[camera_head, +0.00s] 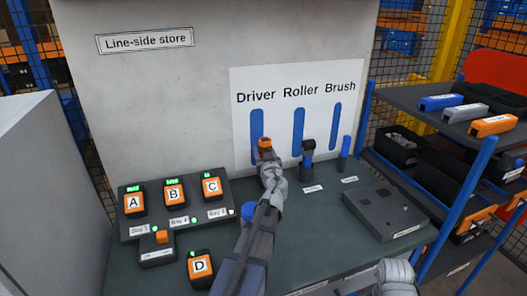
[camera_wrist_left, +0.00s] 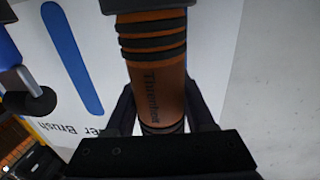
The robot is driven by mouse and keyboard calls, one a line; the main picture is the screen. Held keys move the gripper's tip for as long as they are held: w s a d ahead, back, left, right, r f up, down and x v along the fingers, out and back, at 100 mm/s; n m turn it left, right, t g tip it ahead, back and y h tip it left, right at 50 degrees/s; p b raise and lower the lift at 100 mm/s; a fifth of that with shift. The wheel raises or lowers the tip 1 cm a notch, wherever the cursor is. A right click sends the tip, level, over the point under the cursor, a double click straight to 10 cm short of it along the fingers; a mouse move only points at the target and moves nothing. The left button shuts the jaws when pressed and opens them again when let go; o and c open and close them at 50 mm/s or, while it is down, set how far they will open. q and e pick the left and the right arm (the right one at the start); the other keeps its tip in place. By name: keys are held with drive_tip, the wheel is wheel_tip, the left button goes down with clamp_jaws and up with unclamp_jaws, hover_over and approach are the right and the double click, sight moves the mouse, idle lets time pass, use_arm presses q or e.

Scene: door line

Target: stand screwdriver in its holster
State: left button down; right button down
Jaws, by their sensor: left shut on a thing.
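My left gripper (camera_head: 267,160) is shut on the screwdriver (camera_head: 265,144), in front of the board below the blue "Driver" silhouette (camera_head: 257,124). In the left wrist view the screwdriver's orange handle with black bands (camera_wrist_left: 155,60) stands between the fingers of the left gripper (camera_wrist_left: 160,108). Its shaft and tip are not visible. The driver's holster cannot be made out; my arm covers that part of the bench.
A roller (camera_head: 307,155) and a brush (camera_head: 344,152) stand upright to the right, close by. A dark grey box (camera_head: 386,211) lies on the bench (camera_head: 310,235) at right. Lettered orange units sit in a charger (camera_head: 190,208) at left. A shelf rack (camera_head: 440,120) bounds the right side.

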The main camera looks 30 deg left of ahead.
use_arm(q)
drive_tip(key=shift+c, duration=0.9)
unclamp_jaws()
drive_tip(key=shift+s, duration=0.1)
drive_tip(key=v, duration=0.7)
drive_tip(key=shift+s+d, duration=0.2)
drive_tip(key=shift+d, duration=0.1)
